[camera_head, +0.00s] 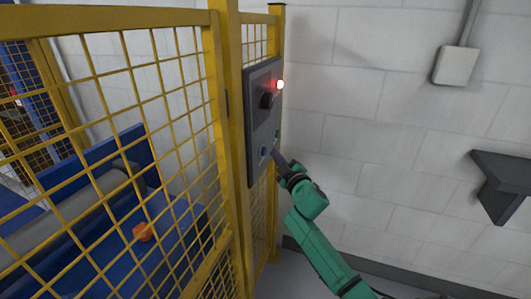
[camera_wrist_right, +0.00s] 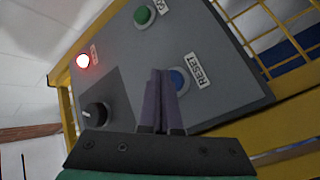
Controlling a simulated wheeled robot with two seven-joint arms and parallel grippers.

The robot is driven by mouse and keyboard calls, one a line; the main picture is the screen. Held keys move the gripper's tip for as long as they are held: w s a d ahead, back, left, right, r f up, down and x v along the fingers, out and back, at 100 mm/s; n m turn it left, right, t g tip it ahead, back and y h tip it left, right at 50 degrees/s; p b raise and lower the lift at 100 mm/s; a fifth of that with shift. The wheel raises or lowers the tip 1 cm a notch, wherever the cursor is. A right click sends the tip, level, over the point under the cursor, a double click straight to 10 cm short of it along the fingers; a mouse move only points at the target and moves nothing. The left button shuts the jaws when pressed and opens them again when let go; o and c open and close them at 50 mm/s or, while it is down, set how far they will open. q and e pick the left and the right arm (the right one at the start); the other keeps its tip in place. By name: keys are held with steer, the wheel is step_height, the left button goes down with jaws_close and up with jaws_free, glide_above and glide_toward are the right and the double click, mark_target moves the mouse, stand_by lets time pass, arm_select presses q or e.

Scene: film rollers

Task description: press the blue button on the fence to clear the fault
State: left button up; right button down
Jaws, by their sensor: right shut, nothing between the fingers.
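The grey control panel (camera_head: 261,120) is mounted on the yellow fence post. Its blue button (camera_head: 263,152) sits low on the panel, and it also shows in the right wrist view (camera_wrist_right: 177,79), beside a "RESET" label (camera_wrist_right: 195,70). My right gripper (camera_head: 275,152) is shut and empty, with its fingertips close to the panel near the blue button. In the right wrist view the fingers (camera_wrist_right: 162,74) partly cover the button's left side. I cannot tell whether they touch it. My left gripper is not in view.
The panel also has a lit red lamp (camera_head: 280,84), a black knob (camera_head: 267,101) and a green button (camera_wrist_right: 146,14). Yellow mesh fence (camera_head: 150,90) stands left, with a blue machine and an orange object (camera_head: 143,231) behind it. A dark wall bracket (camera_head: 502,180) is at right.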

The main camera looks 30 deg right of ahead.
steer(key=shift+w, duration=0.1)
stand_by(0.7)
steer(key=shift+w+a, duration=0.25)
steer(key=shift+w+a, duration=0.3)
steer(key=shift+w, duration=0.1)
stand_by(0.7)
steer(key=shift+s+d, duration=0.5)
steer(key=shift+s, duration=0.2)
steer(key=s+d+p, duration=0.1)
steer(key=s, duration=0.1)
steer(key=s+d+p, duration=0.1)
steer(key=s+d, duration=0.1)
steer(key=shift+s, duration=0.1)
stand_by(0.5)
